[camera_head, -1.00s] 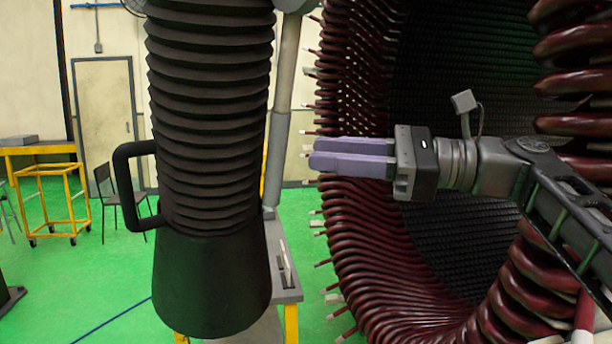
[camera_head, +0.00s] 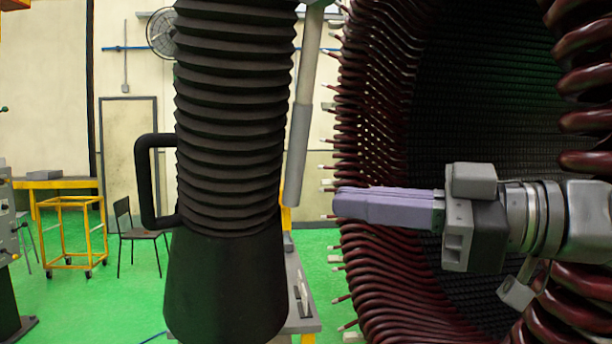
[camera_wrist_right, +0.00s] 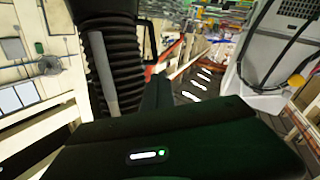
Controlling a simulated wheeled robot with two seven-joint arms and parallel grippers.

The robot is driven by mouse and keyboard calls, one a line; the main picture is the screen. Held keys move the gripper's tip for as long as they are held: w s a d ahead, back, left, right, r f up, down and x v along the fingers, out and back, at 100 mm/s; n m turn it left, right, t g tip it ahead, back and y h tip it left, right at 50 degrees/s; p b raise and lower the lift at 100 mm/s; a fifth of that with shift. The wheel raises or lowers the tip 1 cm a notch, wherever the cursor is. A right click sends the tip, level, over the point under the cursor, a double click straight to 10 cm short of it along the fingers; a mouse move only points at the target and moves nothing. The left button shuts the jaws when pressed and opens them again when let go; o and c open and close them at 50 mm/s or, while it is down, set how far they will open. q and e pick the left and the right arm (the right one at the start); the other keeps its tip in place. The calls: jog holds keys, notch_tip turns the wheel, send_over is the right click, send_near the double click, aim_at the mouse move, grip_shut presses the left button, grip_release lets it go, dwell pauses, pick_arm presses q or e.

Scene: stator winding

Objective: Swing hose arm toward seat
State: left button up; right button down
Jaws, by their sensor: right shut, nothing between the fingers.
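The hose arm is a thick black ribbed hose (camera_head: 232,130) hanging left of centre in the head view, with a flared black hood (camera_head: 225,290) at its lower end. A black handle (camera_head: 147,180) sticks out on its left side. My right gripper (camera_head: 337,205) comes in from the right with its pale purple fingers closed together and empty. Its tips point left at the hose and appear apart from it. The hose (camera_wrist_right: 122,70) also shows in the right wrist view, with its handle behind it. My left gripper is not in view.
The large stator with dark red coils (camera_head: 375,160) fills the right side, around my right arm. A grey-topped bench (camera_head: 300,300) stands behind the hood. A yellow cart (camera_head: 70,235) and a dark chair (camera_head: 140,235) stand at the left on open green floor.

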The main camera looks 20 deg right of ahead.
aim_at(304, 168)
jog(key=w+d+n+t, duration=0.1)
jog(key=n, duration=0.4)
jog(key=w+n+t+h, duration=0.1)
jog(key=n, duration=0.4)
jog(key=w+d+n+h, duration=0.1)
jog(key=n, duration=0.4)
jog(key=shift+w+d+r+t, duration=0.1)
jog(key=shift+d+r+t, duration=0.15)
jog(key=shift+d+t, duration=0.15)
jog(key=w+a+p, duration=0.1)
jog(key=w, duration=0.2)
jog(key=w+a+r+p, duration=0.1)
jog(key=w+a+p, duration=0.1)
jog(key=w, duration=0.1)
jog(key=w+a+r+p, duration=0.1)
jog(key=w, duration=0.3)
jog(key=shift+a+p, duration=0.35)
jog(key=shift+w+d, duration=0.2)
jog(key=shift+w, duration=0.15)
jog(key=shift+d, duration=0.1)
